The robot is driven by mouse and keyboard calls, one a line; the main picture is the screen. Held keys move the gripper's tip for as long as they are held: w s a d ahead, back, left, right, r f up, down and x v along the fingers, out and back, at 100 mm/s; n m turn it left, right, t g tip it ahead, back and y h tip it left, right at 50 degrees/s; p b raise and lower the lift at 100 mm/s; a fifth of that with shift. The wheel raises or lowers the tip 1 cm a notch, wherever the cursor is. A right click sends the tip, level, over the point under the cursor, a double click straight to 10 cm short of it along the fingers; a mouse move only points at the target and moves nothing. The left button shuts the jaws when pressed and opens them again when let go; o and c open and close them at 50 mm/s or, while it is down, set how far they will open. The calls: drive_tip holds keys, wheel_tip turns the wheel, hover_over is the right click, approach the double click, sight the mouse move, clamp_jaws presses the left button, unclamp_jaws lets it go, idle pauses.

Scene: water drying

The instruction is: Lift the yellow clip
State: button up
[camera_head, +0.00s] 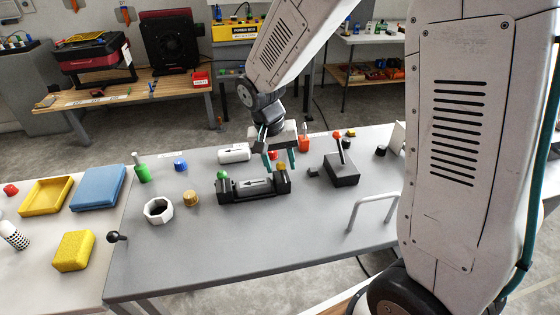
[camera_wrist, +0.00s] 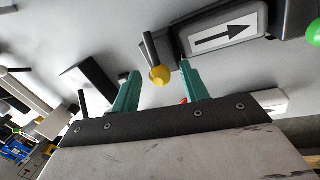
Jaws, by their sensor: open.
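The yellow clip (camera_head: 281,166) shows as a small yellow knob at the right end of a black holder (camera_head: 254,195) on the grey table. The holder carries an arrow label, and a green knob (camera_head: 222,175) sits at its left end. My gripper (camera_head: 279,160) is open above the right end of the holder, its teal fingers pointing down. In the wrist view the yellow clip (camera_wrist: 159,76) appears between the two fingertips of my gripper (camera_wrist: 160,68), with nothing held. The clip's lower part is not clear.
A white ring (camera_head: 158,210) and a gold cap (camera_head: 190,198) are to the left. The table front is mostly clear.

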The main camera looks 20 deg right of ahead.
sight(283, 166)
clamp_jaws()
drive_tip(key=shift+s+a+r+t+h, duration=0.15)
drive_tip(key=shift+s+r+t, duration=0.15)
drive_tip(key=shift+t, duration=0.4)
drive_tip(key=shift+s+r+t+h, duration=0.15)
drive_tip(key=shift+s+r+t, duration=0.15)
drive_tip(key=shift+t, duration=0.4)
drive_tip(key=shift+s+a+r+m+t+h, duration=0.1)
drive_tip(key=shift+s+r+m+t+h, duration=0.15)
drive_tip(key=shift+t, duration=0.5)
drive_tip(key=shift+s+r+m+t+h, duration=0.15)
drive_tip(key=shift+s+t, duration=0.2)
drive_tip(key=shift+t, duration=0.4)
unclamp_jaws()
